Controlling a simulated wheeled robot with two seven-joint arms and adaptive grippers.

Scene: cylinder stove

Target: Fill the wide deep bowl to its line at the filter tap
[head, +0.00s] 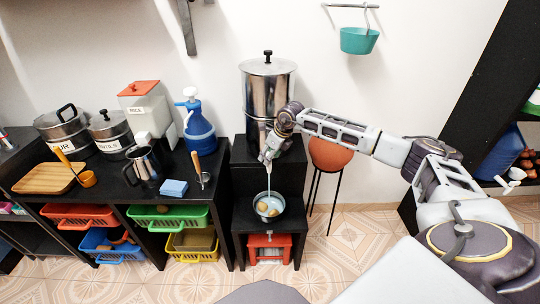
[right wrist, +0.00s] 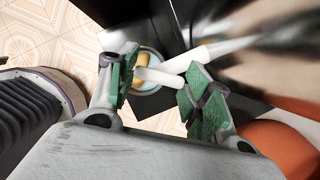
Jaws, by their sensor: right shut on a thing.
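The filter (head: 256,88) is a tall steel cylinder with a lid, on a black stand. The metal bowl (head: 281,215) stands on the lower black shelf below it, with pale liquid and yellowish pieces inside. My right gripper (head: 267,157) is at the filter's lower front, above the bowl. A thin pale stream (head: 269,180) runs down from there into the bowl. In the right wrist view my gripper (right wrist: 160,86) has its green-padded fingers around a white tap part (right wrist: 164,77), with the bowl (right wrist: 151,54) below. The fill line cannot be made out. My left gripper is out of view.
The black counter at left holds a blue pump bottle (head: 198,131), a dark jug (head: 144,168), pots and a ladle.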

